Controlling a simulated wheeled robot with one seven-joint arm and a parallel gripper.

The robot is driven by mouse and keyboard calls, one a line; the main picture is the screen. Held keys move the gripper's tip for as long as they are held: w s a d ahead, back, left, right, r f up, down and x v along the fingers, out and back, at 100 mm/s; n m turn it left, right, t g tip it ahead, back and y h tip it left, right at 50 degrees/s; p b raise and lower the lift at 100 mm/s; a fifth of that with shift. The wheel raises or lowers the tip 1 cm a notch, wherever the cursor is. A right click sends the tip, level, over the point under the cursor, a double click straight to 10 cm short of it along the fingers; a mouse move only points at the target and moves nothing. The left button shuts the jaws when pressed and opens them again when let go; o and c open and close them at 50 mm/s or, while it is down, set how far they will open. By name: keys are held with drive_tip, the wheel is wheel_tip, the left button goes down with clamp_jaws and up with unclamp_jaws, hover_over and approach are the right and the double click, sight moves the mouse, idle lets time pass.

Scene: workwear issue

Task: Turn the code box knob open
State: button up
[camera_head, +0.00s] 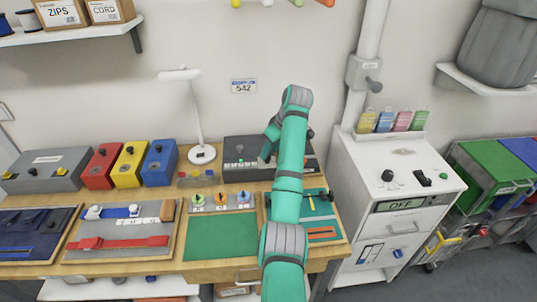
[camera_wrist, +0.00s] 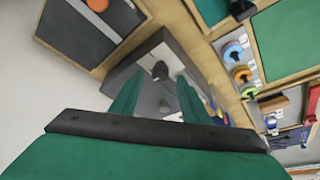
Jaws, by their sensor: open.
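The code box (camera_head: 240,172) is a dark grey box at the back of the workbench. Its front shows a row of small dials and a green light, with a dark knob (camera_head: 240,147) on top. My teal arm hides its right part in the head view. In the wrist view the box (camera_wrist: 126,77) lies under my gripper (camera_wrist: 157,98), and a dark rounded knob (camera_wrist: 160,71) shows just beyond and between the two fingertips. The fingers are apart and empty. I cannot tell whether they touch the box.
A wall plate (camera_head: 243,86) reads 542. A white lamp (camera_head: 202,153) stands left of the code box, beside blue, yellow and red boxes. A green mat (camera_head: 220,238) and colored spools lie in front. A white cabinet (camera_head: 390,165) stands right, its display reading OFF.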

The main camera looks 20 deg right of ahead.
drive_tip(key=shift+x, duration=1.55)
drive_tip(key=c, duration=1.1)
drive_tip(key=shift+o, duration=0.2)
